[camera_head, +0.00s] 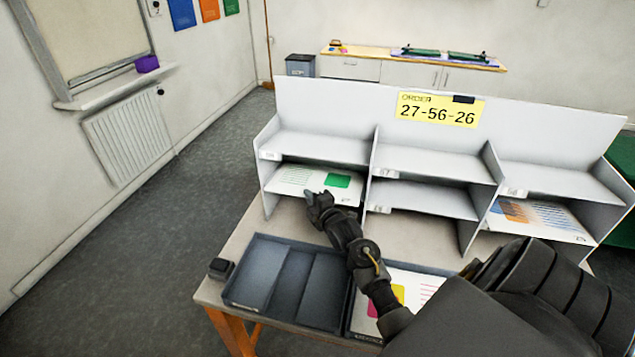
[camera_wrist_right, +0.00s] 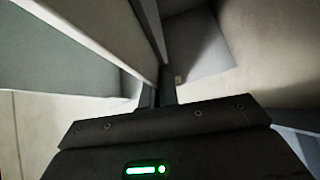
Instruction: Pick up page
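A white page with a green block (camera_head: 338,181) and pale green lines lies in the lower left compartment of the white shelf unit (camera_head: 300,90). My right gripper (camera_head: 316,203) is at the front edge of that compartment, over the page's near edge. In the right wrist view its dark fingers (camera_wrist_right: 158,97) look close together beside pale panels. I cannot tell whether the page's edge is between them. My left gripper is not in view.
A dark tray with empty sections (camera_head: 262,268) stands on the table before the shelf. Beside it, partly behind my right arm, lies a page with pink and yellow blocks (camera_head: 412,290). Another page (camera_head: 540,215) lies in the lower right compartment. A yellow order sign (camera_head: 440,109) reads 27-56-26.

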